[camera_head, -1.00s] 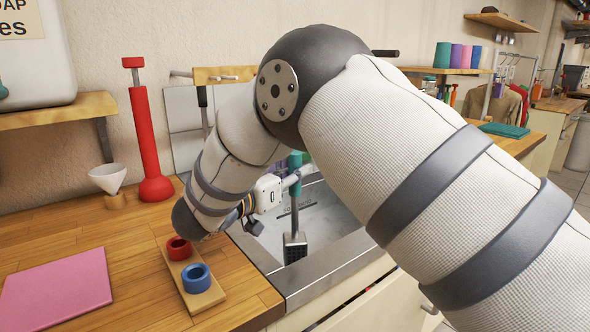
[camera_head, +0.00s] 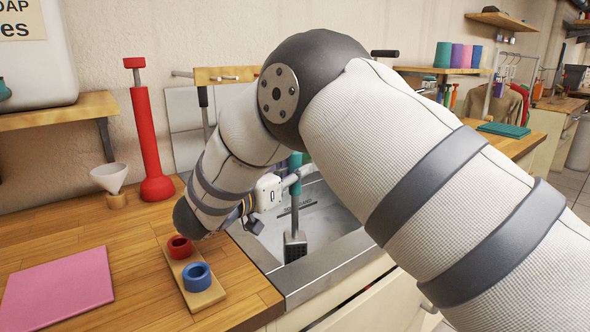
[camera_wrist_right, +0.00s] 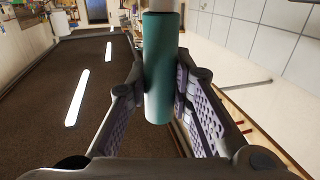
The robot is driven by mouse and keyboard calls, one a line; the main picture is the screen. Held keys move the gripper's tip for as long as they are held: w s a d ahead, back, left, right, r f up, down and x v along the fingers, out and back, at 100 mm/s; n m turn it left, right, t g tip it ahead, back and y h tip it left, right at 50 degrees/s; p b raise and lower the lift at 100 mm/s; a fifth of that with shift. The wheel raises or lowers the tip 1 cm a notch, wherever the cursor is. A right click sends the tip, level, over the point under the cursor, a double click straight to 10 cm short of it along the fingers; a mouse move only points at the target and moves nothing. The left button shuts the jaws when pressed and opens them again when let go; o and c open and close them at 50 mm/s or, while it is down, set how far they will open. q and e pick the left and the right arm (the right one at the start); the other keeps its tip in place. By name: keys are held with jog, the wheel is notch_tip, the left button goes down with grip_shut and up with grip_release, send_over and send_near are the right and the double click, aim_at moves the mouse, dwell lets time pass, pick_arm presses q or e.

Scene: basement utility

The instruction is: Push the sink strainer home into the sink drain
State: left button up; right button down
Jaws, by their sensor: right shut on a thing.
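The sink strainer (camera_head: 295,246) has a dark perforated foot, a grey stem and a teal handle. It hangs roughly upright over the sink basin (camera_head: 336,220) in the head view. My right gripper (camera_head: 291,181) is shut on its teal handle, which stands between both fingers in the right wrist view (camera_wrist_right: 158,80). My right arm covers part of the sink. I cannot make out the drain, and whether the strainer's foot touches anything is unclear. My left gripper is not in view.
On the wooden counter left of the sink are a small wooden rack (camera_head: 198,298) with a red ring and a blue ring, a pink mat (camera_head: 58,287), a funnel (camera_head: 110,177) and a tall red plunger (camera_head: 148,140). The sink's metal rim (camera_head: 310,287) borders the basin.

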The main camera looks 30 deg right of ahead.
aim_at(291, 191)
jog(key=shift+f, duration=0.1)
jog(key=shift+f+b, duration=0.35)
jog(key=shift+f, duration=1.55)
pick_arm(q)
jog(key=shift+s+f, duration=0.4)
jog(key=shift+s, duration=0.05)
pick_arm(e)
jog(key=c, duration=1.3)
grip_release()
jog(key=shift+c, duration=0.2)
jog(key=shift+f, duration=0.1)
jog(key=v, duration=0.7)
jog(key=shift+a, duration=0.25)
jog(key=shift+s+r, duration=0.1)
jog(key=shift+r, duration=0.15)
